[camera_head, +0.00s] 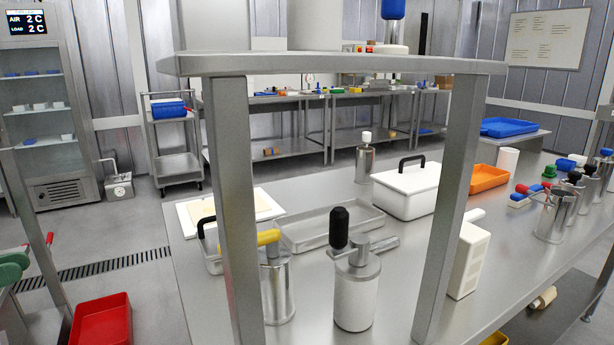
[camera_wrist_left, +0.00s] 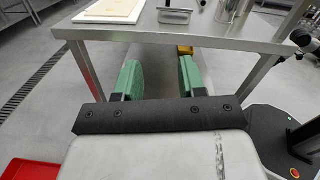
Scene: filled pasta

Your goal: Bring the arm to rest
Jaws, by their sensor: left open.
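My left gripper (camera_head: 13,268) shows at the left edge of the head view, low and clear of the steel table (camera_head: 400,270). Only part of it is inside that picture. In the left wrist view my left gripper (camera_wrist_left: 158,78) has its two green fingers spread wide apart. Nothing is between the fingers, and they point toward the space by the table's edge and legs. My right gripper does not show in either view.
A red bin (camera_head: 101,322) stands low beside my left gripper. The table holds a white lidded box (camera_head: 405,192), a shallow metal tray (camera_head: 325,230), an orange tray (camera_head: 488,178) and several metal canisters. A steel shelf (camera_head: 330,65) stands over it. The floor (camera_head: 100,230) behind is mostly clear.

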